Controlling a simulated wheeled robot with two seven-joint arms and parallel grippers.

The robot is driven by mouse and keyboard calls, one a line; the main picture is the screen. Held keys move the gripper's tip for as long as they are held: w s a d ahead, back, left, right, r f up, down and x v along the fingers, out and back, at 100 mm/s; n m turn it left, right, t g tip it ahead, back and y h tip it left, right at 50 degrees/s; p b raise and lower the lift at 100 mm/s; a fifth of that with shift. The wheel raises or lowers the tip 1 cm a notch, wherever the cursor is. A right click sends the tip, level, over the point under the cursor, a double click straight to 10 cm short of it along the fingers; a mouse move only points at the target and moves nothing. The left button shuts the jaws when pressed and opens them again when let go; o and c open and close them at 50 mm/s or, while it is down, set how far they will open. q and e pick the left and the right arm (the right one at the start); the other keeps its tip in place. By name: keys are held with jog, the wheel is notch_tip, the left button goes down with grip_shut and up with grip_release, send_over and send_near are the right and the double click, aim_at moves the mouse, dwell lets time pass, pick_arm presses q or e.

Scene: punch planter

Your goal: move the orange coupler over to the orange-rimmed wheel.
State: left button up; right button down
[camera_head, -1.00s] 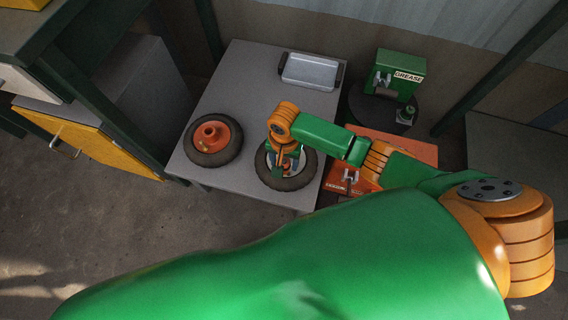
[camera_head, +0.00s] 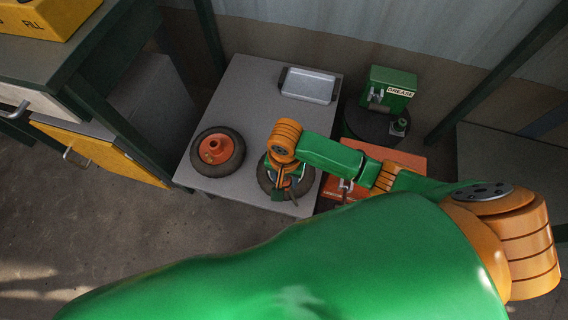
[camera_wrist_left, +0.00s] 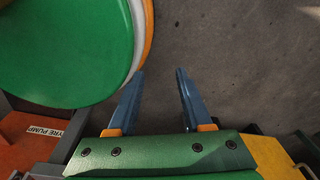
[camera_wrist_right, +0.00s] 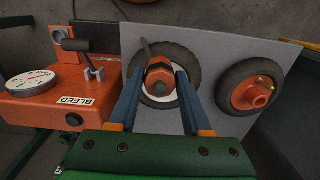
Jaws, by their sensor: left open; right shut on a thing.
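The orange coupler (camera_wrist_right: 160,78) is between the fingertips of my right gripper (camera_wrist_right: 160,84) in the right wrist view, with a dark bar sticking out beyond it. My right gripper (camera_head: 284,178) is shut on it, above the pale-rimmed wheel (camera_head: 310,186). From these views I cannot tell whether the coupler touches that wheel. The orange-rimmed wheel (camera_head: 217,151) lies flat to the left on the same table, with its orange hub facing up; it also shows in the right wrist view (camera_wrist_right: 253,92). My left gripper (camera_wrist_left: 160,78) is open and empty, with bare floor beyond its fingers.
The grey table (camera_head: 240,95) also bears a metal tray (camera_head: 309,86) at the back. A workbench (camera_head: 108,150) borders the left.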

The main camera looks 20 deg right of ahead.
pick_arm(q)
notch_tip(320, 180, up, 11)
jog(key=s+p, duration=0.1)
jog(key=p, duration=0.8)
jog(key=shift+d, duration=0.3)
pick_arm(e)
jog(key=s+a+r, duration=0.2)
jog(key=s+r, duration=0.6)
jog(key=r, duration=0.1)
jog(key=shift+s+a, duration=0.25)
jog(key=shift+s, duration=0.15)
jog(key=shift+r, duration=0.1)
pick_arm(q)
notch_tip(320, 180, up, 6)
jog(key=p, duration=0.6)
jog(key=shift+f, duration=0.2)
pick_arm(e)
notch_tip(320, 180, up, 4)
jog(key=shift+f, duration=0.1)
